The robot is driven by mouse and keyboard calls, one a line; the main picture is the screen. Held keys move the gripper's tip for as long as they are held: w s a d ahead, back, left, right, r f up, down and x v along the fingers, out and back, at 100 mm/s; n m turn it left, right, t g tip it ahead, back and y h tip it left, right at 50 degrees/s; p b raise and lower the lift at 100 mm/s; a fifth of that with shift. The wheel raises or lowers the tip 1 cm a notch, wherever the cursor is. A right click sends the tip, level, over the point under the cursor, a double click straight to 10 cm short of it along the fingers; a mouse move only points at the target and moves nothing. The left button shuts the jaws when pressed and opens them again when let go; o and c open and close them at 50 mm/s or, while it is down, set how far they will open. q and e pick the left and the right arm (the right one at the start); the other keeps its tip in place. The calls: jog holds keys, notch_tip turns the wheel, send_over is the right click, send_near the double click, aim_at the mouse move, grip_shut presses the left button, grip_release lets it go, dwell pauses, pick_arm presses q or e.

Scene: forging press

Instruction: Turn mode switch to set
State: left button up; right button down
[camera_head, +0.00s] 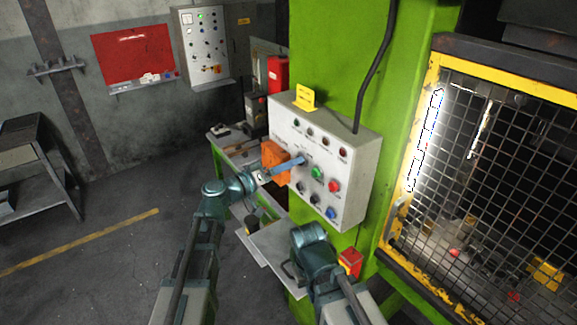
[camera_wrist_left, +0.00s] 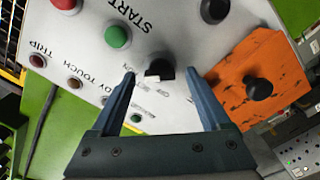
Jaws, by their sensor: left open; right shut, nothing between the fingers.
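The mode switch is a small black knob with a white mark (camera_wrist_left: 160,72) on the grey control panel (camera_head: 355,195). In the left wrist view it lies between the fingertips of my left gripper (camera_wrist_left: 160,84), with a gap visible on each side. In the head view my left gripper (camera_head: 300,161) reaches the panel face from the left, and its fingers cover the switch. It is open. My right gripper (camera_head: 309,240) is low in front of the panel, shut and empty; its fingertips are hard to make out.
An orange box with a black knob (camera_wrist_left: 259,88) sits close beside the switch; the orange box (camera_head: 275,160) also shows in the head view. A green start button (camera_wrist_left: 117,36) and a black button (camera_wrist_left: 215,10) are nearby. A yellow-framed mesh guard (camera_head: 480,170) stands at right.

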pick_arm(q)
jog(key=shift+c, duration=0.2)
grip_shut()
jog(key=shift+n, duration=4.3)
jog(key=shift+o, duration=0.2)
grip_release()
